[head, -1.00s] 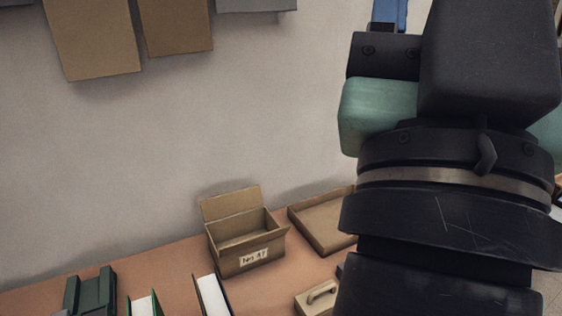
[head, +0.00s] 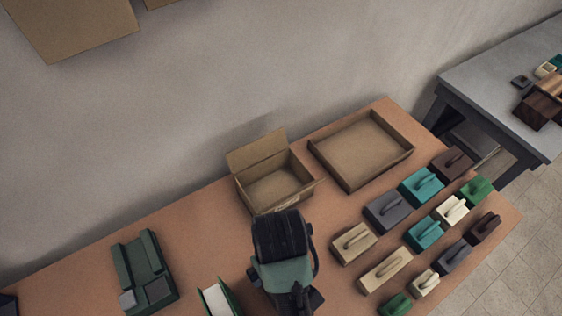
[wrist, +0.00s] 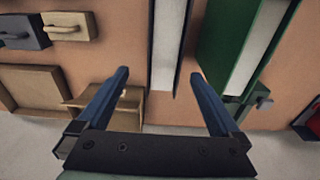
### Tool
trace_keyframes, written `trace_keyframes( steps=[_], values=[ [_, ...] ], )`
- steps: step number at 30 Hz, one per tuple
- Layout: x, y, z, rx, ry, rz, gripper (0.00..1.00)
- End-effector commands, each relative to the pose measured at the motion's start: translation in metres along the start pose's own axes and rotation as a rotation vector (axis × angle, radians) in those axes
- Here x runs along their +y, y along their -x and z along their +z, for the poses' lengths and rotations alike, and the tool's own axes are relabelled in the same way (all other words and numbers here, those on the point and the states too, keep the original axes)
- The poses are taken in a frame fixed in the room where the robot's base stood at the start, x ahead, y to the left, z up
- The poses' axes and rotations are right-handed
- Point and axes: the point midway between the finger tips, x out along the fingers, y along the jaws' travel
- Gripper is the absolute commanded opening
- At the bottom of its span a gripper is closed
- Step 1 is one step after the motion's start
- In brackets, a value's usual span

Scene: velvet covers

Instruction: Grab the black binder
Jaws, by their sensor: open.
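The black binder (wrist: 168,45) shows in the wrist view as white pages between dark covers, standing at the top middle. My gripper (wrist: 160,77) is open and empty, its two blue fingers spread to either side of the binder's near end as seen in the picture. I cannot tell whether the fingers reach down past its top. In the head view, my arm hides the black binder and the fingertips. A green binder (wrist: 235,50) stands just right of it in the wrist view and shows at the bottom edge of the head view (head: 216,299).
An open cardboard box (head: 273,185) and a shallow tray (head: 362,150) stand along the wall. Several handled blocks (head: 385,270) fill the table's right side. A dark green holder (head: 145,270) stands at left. A grey table (head: 500,70) is beyond at right.

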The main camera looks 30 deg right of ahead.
Motion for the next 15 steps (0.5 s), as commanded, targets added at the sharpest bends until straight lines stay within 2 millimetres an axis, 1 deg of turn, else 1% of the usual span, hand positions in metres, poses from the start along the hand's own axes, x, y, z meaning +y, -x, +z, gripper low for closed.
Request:
trace_keyframes(
  steps=[1, 3, 7, 9, 12, 15],
  values=[
    [0.000, -0.002, 0.012, -0.041, -0.002, -0.011, 1.00],
    [-0.001, -0.012, 0.019, -0.068, -0.001, -0.018, 1.00],
    [-0.002, -0.036, 0.022, -0.074, -0.001, -0.020, 1.00],
    [-0.002, -0.043, 0.023, -0.077, 0.000, -0.021, 1.00],
    [-0.003, -0.060, 0.024, -0.074, 0.000, -0.021, 1.00],
    [-0.003, -0.073, 0.024, -0.071, 0.000, -0.020, 1.00]
  ],
)
